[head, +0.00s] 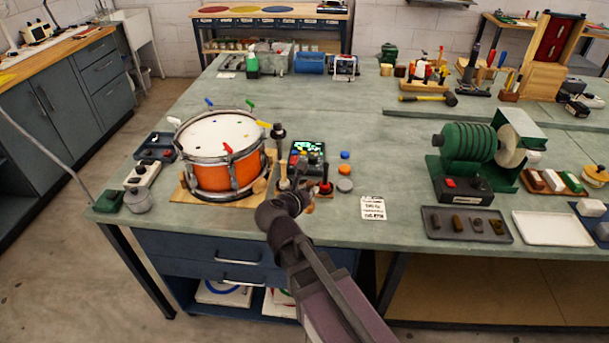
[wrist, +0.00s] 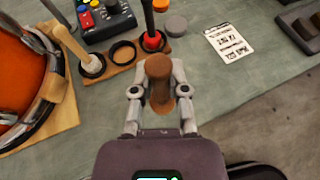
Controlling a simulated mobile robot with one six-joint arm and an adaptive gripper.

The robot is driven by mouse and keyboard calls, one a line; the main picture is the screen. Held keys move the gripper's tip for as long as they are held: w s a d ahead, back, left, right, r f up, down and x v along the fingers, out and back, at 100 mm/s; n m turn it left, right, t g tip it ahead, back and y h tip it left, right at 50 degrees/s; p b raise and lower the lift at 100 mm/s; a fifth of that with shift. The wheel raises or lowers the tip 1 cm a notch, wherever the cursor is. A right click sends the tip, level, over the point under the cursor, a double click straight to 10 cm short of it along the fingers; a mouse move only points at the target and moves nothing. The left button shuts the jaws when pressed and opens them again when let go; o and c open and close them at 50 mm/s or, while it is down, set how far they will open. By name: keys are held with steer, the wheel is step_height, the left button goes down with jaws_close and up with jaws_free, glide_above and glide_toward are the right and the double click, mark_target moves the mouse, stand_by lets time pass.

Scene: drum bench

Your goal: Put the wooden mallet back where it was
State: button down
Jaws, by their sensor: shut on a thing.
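My gripper (wrist: 159,91) is shut on the brown wooden mallet (wrist: 158,68), seen nearly end-on between the two fingers. In the head view my gripper (head: 290,200) is at the bench's front edge, right of the drum; the mallet there is mostly hidden. Just beyond it in the wrist view is a wooden rack (wrist: 108,74) with black rings. Its left ring holds a pale-handled tool (wrist: 88,58). The middle ring (wrist: 123,53) is empty. The right place holds a red-and-black tool (wrist: 152,38). The mallet is near the rack's front edge; whether they touch cannot be told.
The orange drum (head: 222,150) stands left on a wooden board. A control box (wrist: 105,18) is behind the rack. A printed card (head: 373,208) and a grey disc (wrist: 176,26) lie to the right. The bench between card and rack is mostly clear.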

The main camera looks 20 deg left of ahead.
steer(key=w+a+f+b, duration=0.1)
steer(key=w+a, duration=0.4)
steer(key=w, duration=0.7)
steer(key=shift+a+f, duration=0.15)
steer(key=shift+a, duration=0.1)
steer(key=shift+w+a+f+b, duration=0.15)
steer(key=shift+w+f+b, duration=0.1)
steer(key=shift+f+b, duration=0.7)
steer(key=shift+w+a+f+b, duration=0.1)
steer(key=shift+w+f+b, duration=0.15)
steer(key=shift+f+b, duration=0.65)
steer(key=shift+f, duration=0.15)
steer(key=c, duration=0.6)
jaws_free()
steer(key=shift+c, duration=0.2)
steer(key=shift+r, duration=0.25)
